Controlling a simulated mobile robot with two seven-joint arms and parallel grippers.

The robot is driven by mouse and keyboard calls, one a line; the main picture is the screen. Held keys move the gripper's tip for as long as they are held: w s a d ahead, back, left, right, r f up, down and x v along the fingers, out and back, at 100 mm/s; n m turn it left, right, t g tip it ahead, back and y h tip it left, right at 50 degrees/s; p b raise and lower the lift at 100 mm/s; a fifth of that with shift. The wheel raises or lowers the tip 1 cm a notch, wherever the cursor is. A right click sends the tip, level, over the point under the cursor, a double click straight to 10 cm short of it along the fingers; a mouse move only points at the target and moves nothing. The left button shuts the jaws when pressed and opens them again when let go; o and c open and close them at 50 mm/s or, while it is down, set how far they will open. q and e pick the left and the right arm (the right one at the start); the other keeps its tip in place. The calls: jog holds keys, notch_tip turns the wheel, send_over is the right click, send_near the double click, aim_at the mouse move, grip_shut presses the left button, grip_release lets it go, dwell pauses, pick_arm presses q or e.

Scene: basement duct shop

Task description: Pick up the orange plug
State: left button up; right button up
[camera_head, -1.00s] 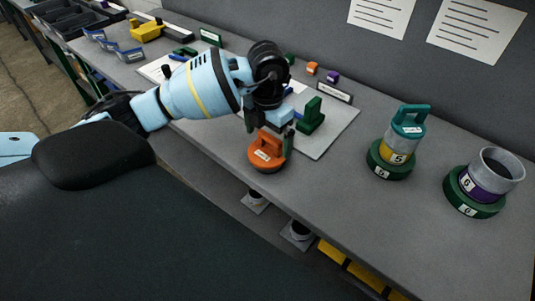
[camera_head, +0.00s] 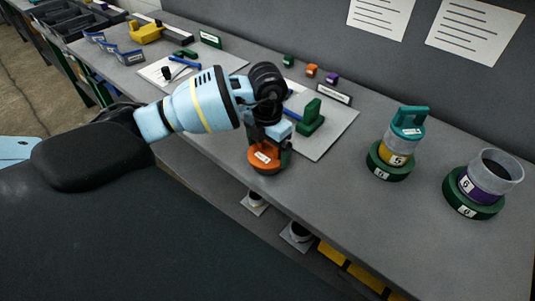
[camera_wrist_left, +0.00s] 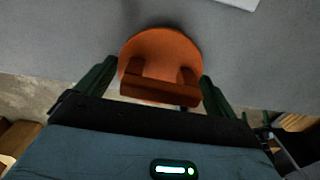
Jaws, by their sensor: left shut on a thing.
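The orange plug (camera_head: 264,162) is a round disc with a raised handle and a white label, at the bench's front edge. My left gripper (camera_head: 268,148) is over it from above, shut on its handle. In the left wrist view the orange plug (camera_wrist_left: 160,62) sits between the two green fingers of my left gripper (camera_wrist_left: 160,85), one on each side of the handle. The plug seems to be at bench height; I cannot tell whether it touches the bench. My right gripper is not in view.
A green plug (camera_head: 311,117) stands on a white sheet (camera_head: 335,125) right of the gripper. A teal-handled plug on a ringed stand (camera_head: 408,128) and a grey pipe in a green ring (camera_head: 484,180) stand further right. The bench between is clear.

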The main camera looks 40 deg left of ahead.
pick_arm(q)
jog(key=shift+r, duration=0.2)
jog(key=shift+w+r, duration=0.1)
jog(key=shift+r, duration=0.5)
notch_tip(320, 180, up, 2)
jog(key=shift+r, duration=0.15)
jog(key=s+d, duration=0.3)
jog(key=s, duration=0.4)
jog(key=s+d+r, duration=0.1)
jog(key=s+d, duration=0.2)
jog(key=s, duration=0.4)
jog(key=shift+s+d, duration=0.25)
jog(key=shift+s, duration=0.15)
jog(key=shift+r, duration=0.1)
